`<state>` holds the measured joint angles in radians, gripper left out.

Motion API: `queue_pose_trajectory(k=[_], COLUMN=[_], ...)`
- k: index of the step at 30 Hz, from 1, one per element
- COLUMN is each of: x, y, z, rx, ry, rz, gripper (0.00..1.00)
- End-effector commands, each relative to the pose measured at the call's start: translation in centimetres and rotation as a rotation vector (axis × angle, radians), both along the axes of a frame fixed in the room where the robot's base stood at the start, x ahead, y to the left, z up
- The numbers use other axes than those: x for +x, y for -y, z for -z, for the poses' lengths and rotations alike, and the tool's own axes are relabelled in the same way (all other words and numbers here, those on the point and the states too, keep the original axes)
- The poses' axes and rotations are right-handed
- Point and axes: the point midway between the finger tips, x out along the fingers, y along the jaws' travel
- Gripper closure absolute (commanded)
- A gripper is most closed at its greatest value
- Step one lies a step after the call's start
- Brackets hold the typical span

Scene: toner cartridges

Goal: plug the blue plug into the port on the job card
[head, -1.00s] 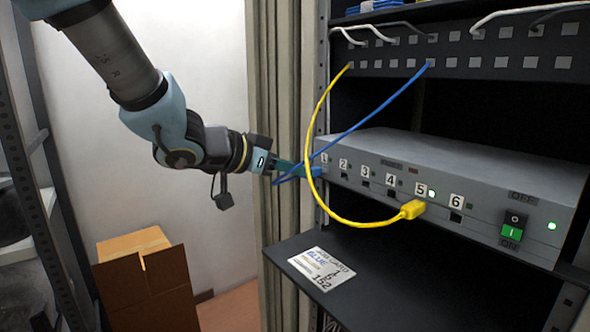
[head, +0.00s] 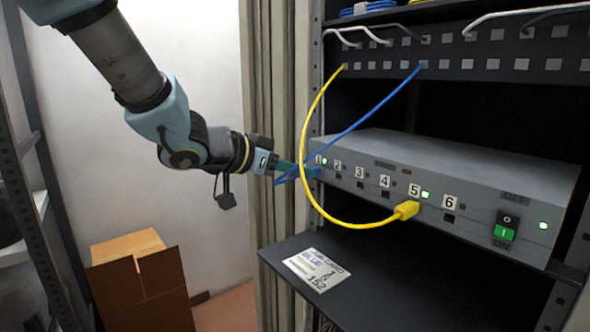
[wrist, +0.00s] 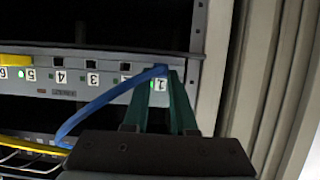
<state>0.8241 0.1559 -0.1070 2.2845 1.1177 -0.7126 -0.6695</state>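The blue plug (head: 314,172) is at port 1, at the left end of the grey switch box (head: 440,172). A green light beside the 1 label is lit. My gripper (head: 296,169) is level with the port, its teal fingers shut around the plug. In the wrist view my gripper (wrist: 161,82) has a finger on each side of the blue plug (wrist: 160,70), partly hiding it. The blue cable runs up to the patch panel. The job card (head: 318,268) lies on the shelf; it reads BLUE, 1 and 152.
A yellow plug (head: 406,210) sits in port 5 with its light lit; its cable loops in front of the box and near my gripper. A dark shelf (head: 375,270) juts out below. A cardboard box (head: 140,275) stands at the lower left. The power switch (head: 507,226) shows green.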

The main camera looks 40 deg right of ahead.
Motion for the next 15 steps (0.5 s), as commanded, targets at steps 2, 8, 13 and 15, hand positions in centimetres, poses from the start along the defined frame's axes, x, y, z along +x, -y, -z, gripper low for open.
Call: queue_pose_trajectory(k=[2, 8, 13, 15], x=[-0.02, 0.0, 0.0, 0.01], y=[0.0, -0.01, -0.02, -0.04], z=[-0.01, -0.02, -0.03, -0.04], rx=[0.0, -0.001, -0.001, -0.001], ry=[0.0, 0.0, 0.0, 0.0], rz=[0.0, 0.0, 0.0, 0.0], gripper=[0.65, 0.43, 0.42, 0.42])
